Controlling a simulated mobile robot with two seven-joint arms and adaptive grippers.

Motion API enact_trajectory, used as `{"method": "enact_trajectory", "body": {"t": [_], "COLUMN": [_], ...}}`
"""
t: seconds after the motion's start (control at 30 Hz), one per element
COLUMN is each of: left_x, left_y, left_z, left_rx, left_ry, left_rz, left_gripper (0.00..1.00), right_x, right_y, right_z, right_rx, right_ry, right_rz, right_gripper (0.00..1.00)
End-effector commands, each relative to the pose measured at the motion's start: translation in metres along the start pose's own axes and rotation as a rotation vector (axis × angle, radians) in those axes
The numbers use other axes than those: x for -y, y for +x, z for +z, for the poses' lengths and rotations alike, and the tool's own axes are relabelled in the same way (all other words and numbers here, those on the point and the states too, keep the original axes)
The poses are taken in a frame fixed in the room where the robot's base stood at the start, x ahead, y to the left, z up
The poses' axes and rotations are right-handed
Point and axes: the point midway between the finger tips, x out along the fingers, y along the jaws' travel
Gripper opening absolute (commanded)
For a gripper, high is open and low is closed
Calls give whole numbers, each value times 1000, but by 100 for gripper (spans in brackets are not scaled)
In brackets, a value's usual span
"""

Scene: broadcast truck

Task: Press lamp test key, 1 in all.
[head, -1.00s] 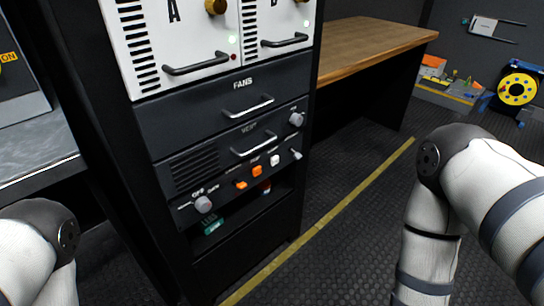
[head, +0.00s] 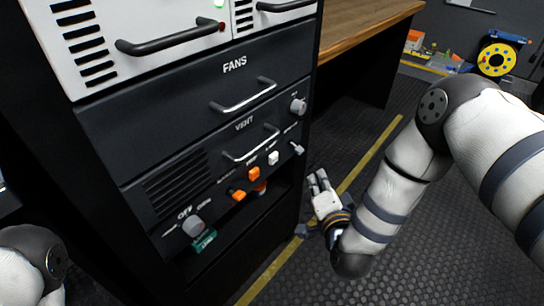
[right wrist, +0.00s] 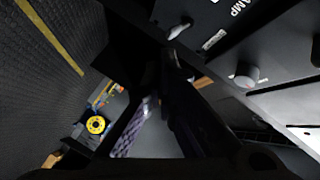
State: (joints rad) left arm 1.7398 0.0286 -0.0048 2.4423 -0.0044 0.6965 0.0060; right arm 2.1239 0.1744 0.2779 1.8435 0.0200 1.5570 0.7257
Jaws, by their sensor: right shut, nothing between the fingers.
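The control panel (head: 165,187) in the rack carries two orange keys, left (head: 238,195) and right (head: 253,173), and a white key (head: 273,158). Their small labels are too blurred to read, so I cannot tell which is the lamp test key. My right gripper (head: 318,182) is shut and empty, just right of the rack's front edge and below the panel's right end, apart from the keys. In the right wrist view, its dark fingers (right wrist: 172,62) point toward a panel with a partly cut-off "AMP" label. My left gripper is out of view; only part of that arm shows.
A grey knob (head: 193,226) is at the panel's lower left, another knob (head: 298,106) above right, and a small lever (head: 297,148) at right. Handles (head: 245,98) stick out above. A wooden bench (head: 365,22) is behind.

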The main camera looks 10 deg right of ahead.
Motion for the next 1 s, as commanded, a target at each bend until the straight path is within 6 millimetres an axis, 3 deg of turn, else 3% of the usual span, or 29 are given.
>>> {"method": "enact_trajectory", "body": {"t": [0.33,0.73,1.0], "left_x": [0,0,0], "left_y": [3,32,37], "left_z": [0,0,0], "left_rx": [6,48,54], "left_ry": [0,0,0], "left_rz": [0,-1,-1], "left_gripper": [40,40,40], "right_x": [2,28,42], "right_y": [4,43,60], "right_z": [4,34,44], "right_rx": [2,3,2], "right_ry": [-2,-2,-3], "right_rz": [0,1,1], "right_gripper": [0,0,0]}}
